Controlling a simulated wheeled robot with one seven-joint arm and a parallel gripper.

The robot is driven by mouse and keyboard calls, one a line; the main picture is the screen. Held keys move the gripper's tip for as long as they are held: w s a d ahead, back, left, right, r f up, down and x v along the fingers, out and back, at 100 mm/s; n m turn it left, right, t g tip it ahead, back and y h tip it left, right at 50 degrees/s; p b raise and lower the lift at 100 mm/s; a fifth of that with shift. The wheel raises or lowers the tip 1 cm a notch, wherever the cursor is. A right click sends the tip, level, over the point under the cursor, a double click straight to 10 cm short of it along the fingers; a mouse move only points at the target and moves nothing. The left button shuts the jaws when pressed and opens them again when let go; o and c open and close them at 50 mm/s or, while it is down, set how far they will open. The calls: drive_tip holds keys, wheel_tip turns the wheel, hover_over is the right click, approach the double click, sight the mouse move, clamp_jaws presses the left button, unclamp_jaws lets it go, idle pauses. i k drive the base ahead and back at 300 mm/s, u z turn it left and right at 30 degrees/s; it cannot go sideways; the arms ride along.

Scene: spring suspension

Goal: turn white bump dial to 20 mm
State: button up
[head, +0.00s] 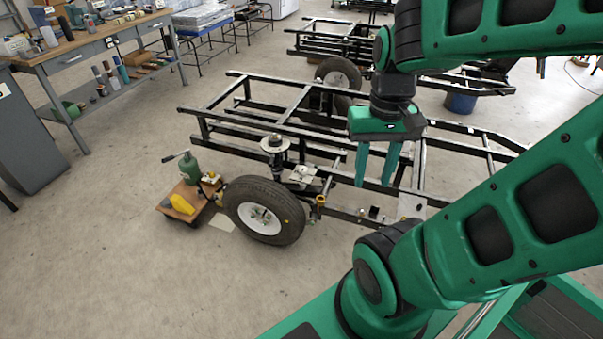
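My gripper (374,184) hangs fingers-down over the black frame (240,152), right of the wheel. Its two green fingers are apart with nothing between them. A spring unit (276,158) with a pale round disc on top stands on the frame behind the wheel, left of my gripper. A small whitish block (306,174) sits on the frame between the spring unit and my gripper. A white plate (411,204) shows at the near rail, right of my gripper. I cannot tell which of these is the white bump dial, and no markings are readable.
A tyre with a white hub (258,219) stands at the frame's near side. A workbench (90,43) stands at the upper left.

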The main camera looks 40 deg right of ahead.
sight(303, 171)
drive_tip(key=k, duration=0.6)
drive_tip(key=z, duration=0.35)
drive_tip(key=i, duration=0.65)
drive_tip(key=z, duration=0.5)
drive_tip(key=i, duration=0.8)
drive_tip(key=u, duration=0.2)
